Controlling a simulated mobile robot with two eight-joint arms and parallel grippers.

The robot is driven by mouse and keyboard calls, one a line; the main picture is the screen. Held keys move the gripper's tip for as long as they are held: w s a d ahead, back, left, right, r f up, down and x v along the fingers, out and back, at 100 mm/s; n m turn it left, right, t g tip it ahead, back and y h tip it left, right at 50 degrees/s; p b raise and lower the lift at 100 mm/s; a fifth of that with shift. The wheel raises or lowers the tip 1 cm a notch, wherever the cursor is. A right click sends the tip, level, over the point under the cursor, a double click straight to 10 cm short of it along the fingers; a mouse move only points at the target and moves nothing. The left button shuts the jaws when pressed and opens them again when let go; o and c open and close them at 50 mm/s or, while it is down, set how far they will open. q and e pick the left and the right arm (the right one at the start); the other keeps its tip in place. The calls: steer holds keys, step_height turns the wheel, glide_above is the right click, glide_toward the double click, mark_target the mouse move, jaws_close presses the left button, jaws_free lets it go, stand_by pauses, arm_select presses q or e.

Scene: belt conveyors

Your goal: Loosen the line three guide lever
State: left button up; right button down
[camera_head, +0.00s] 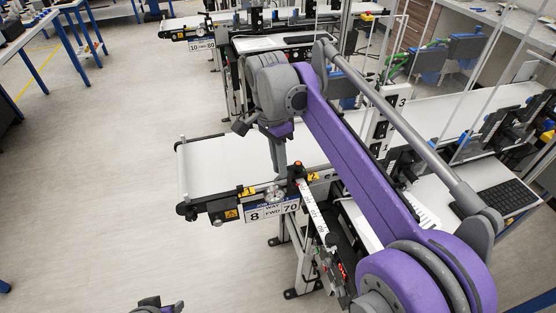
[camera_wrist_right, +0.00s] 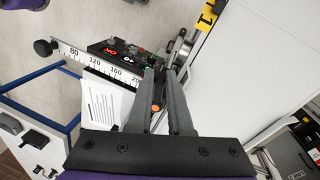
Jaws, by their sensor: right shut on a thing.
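The line three conveyor has a white belt (camera_head: 240,158) and a "3" on its grey post (camera_head: 402,101). My right gripper (camera_head: 279,178) points down at the belt's near edge, above a round metal clamp (camera_head: 274,193). In the right wrist view its two fingers (camera_wrist_right: 169,72) are nearly together at the tips, beside the metal clamp (camera_wrist_right: 180,46). They are shut on the guide lever, which the fingers mostly hide. A small part of my left arm or gripper (camera_head: 157,304) shows at the bottom edge; its fingers cannot be made out.
A number sign (camera_head: 268,212) hangs just below the clamp. A white scale bar (camera_head: 311,208) with an orange-topped end juts toward me beside the gripper. A control box (camera_wrist_right: 122,52) sits by the scale. A keyboard (camera_head: 497,198) lies on the right.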

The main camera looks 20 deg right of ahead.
steer(key=s+n, duration=0.2)
steer(key=n, duration=0.2)
steer(key=n+t+h+p, duration=0.1)
steer(key=n+t+p, duration=0.1)
steer(key=n, duration=1)
glide_above(305, 189)
stand_by(0.4)
steer(key=c, duration=0.8)
jaws_free()
steer(key=shift+c, duration=0.2)
